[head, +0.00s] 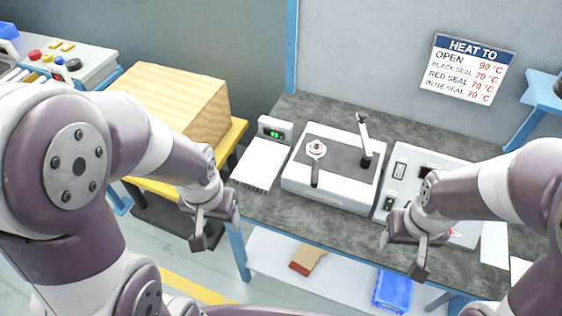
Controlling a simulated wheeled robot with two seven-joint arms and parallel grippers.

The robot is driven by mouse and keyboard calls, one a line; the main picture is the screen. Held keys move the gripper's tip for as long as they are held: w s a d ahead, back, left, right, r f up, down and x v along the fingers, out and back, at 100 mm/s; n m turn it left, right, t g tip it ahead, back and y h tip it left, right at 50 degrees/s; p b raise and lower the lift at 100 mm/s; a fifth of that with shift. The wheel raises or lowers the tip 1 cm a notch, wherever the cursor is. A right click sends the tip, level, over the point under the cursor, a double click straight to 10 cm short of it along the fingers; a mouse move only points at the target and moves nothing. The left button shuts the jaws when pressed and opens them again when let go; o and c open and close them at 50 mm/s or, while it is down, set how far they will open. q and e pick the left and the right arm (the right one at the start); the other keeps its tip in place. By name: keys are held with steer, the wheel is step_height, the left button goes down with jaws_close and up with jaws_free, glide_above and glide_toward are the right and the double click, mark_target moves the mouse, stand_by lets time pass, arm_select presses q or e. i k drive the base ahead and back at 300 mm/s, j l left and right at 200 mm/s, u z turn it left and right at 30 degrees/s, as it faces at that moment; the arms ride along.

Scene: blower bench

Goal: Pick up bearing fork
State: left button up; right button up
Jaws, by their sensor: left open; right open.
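My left gripper (214,228) is open and empty, off the bench's left front edge, left of and nearer than the tool. My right gripper (403,254) is open and empty over the bench's front edge, to the right of and nearer than the tool.
A lever post (365,142) stands on the unit, right of the tool. A control box (402,172) stands to the right, partly behind my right arm. A white plate (262,163) and a small green display (275,130) are at left. A wooden box (175,100) stands on a yellow table.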

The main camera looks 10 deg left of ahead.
mark_target(315, 164)
steer(key=z, duration=1.85)
steer(key=u, duration=1.85)
steer(key=i+j+u, duration=0.1)
steer(key=i+j, duration=0.4)
steer(key=i, duration=0.05)
